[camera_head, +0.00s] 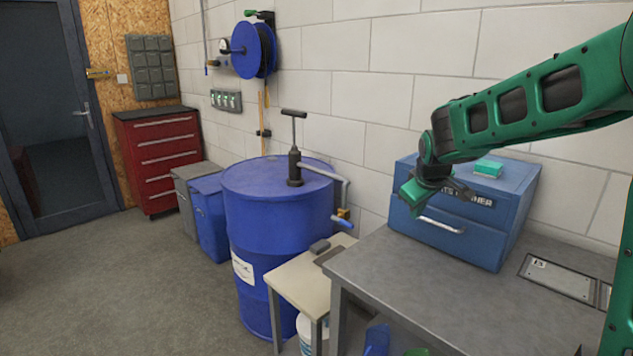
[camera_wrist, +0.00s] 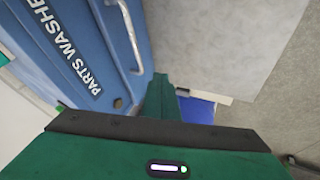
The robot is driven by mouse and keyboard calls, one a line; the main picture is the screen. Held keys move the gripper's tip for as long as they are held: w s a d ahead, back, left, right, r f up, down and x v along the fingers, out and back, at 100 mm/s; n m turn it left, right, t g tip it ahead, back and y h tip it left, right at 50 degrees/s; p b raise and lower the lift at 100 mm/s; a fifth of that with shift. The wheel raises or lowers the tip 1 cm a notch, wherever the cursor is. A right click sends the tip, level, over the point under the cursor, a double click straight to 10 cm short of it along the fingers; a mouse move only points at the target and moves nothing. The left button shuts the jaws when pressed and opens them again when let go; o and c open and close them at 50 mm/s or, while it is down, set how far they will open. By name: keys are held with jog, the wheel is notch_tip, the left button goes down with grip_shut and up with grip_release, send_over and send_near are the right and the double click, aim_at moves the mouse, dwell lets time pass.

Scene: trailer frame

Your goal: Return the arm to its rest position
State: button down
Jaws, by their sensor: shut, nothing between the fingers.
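My green arm (camera_head: 545,95) reaches in from the right edge in the head view, extended over the grey workbench. My gripper (camera_head: 411,197) hangs at its end, in front of the upper left part of the blue parts washer (camera_head: 460,240). It is shut and empty. In the wrist view the shut green fingers of my gripper (camera_wrist: 162,95) point away from the dark-edged gripper body. The parts washer (camera_wrist: 45,60) with its white lettering and metal handle fills the left of that view. Whether the gripper touches the washer, I cannot tell.
The grey workbench (camera_head: 400,275) lies below my arm, with a metal plate (camera_head: 558,279) on its right. A small green box (camera_head: 488,168) sits on the washer. A blue drum (camera_head: 262,215) with a hand pump (camera_head: 295,160) and a low table (camera_head: 300,285) stand left. Open floor lies farther left.

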jog(key=s+d+f+m+g, duration=0.1)
jog(key=s+d+m+g, duration=0.2)
jog(key=s, duration=0.7)
jog(key=s+d+f+m, duration=0.1)
jog(key=s+d+m, duration=0.25)
jog(key=s, duration=0.75)
jog(key=s+d+f+m+g, duration=0.15)
jog(key=s+d, duration=0.25)
jog(key=s, duration=0.6)
jog(key=s+a+f+m+g+y, duration=0.1)
jog(key=s+m, duration=0.3)
jog(key=s, duration=0.7)
jog(key=shift+s+f+g+y, duration=0.4)
jog(key=shift+f+g, duration=0.2)
jog(key=shift+g, duration=0.05)
jog(key=shift+a, duration=0.1)
jog(key=shift+w+f, duration=0.25)
jog(key=shift+w, duration=0.4)
